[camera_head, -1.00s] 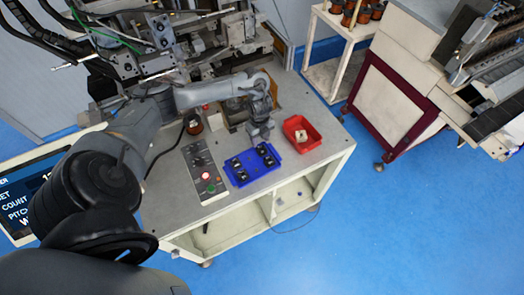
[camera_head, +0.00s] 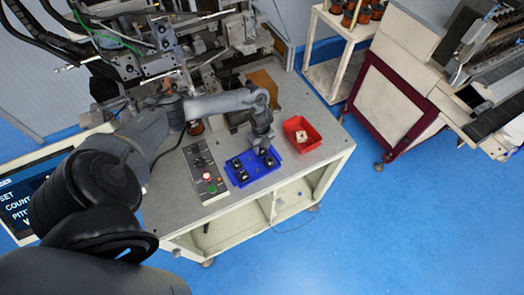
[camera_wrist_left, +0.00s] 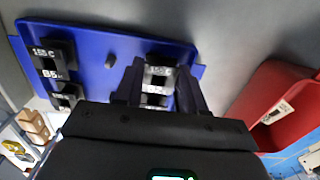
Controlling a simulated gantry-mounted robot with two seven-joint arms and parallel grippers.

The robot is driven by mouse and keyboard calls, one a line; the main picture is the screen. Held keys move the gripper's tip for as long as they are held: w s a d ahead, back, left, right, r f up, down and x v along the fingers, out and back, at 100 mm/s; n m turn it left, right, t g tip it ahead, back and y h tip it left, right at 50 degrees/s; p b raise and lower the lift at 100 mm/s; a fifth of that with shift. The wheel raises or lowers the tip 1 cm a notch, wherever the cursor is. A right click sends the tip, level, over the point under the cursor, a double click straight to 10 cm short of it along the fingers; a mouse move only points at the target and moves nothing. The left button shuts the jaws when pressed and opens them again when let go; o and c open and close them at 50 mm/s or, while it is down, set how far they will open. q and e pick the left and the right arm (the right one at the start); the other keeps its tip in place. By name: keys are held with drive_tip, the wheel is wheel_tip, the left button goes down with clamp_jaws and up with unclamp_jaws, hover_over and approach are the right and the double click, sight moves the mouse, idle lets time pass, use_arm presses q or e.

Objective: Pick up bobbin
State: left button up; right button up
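The blue tray (camera_head: 254,171) lies on the grey worktop and holds small black bobbins with pale printed labels. Left bobbins (camera_head: 241,176) sit clear of my gripper; in the left wrist view they show at the tray's left end (camera_wrist_left: 57,62). My left gripper (camera_head: 264,147) points down over the tray's right end. In the left wrist view its two fingers (camera_wrist_left: 159,88) are apart, one on each side of a labelled bobbin (camera_wrist_left: 160,74). Whether they touch it cannot be told. The gripper body hides the near part of the tray. My right gripper is not in view.
A red bin (camera_head: 311,139) with a small pale item stands just right of the tray. A control box (camera_head: 205,172) with buttons lies to its left. The winding machine (camera_head: 165,55) fills the back left. The worktop's front edge is close to the tray.

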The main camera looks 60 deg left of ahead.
sight(261, 148)
use_arm(q)
drive_tip(key=shift+c, duration=1.1)
drive_tip(key=shift+r, duration=0.15)
drive_tip(key=shift+r, duration=0.55)
wheel_tip(261, 148, up, 2)
drive_tip(key=shift+r, duration=0.2)
drive_tip(key=w+d+r+p, duration=0.1)
drive_tip(key=w+d+r, duration=0.6)
drive_tip(key=d, duration=0.2)
drive_tip(key=shift+d+p, duration=0.15)
drive_tip(key=shift+p, duration=0.2)
drive_tip(key=shift+w+d+r, duration=0.1)
drive_tip(key=shift+w+r, duration=0.05)
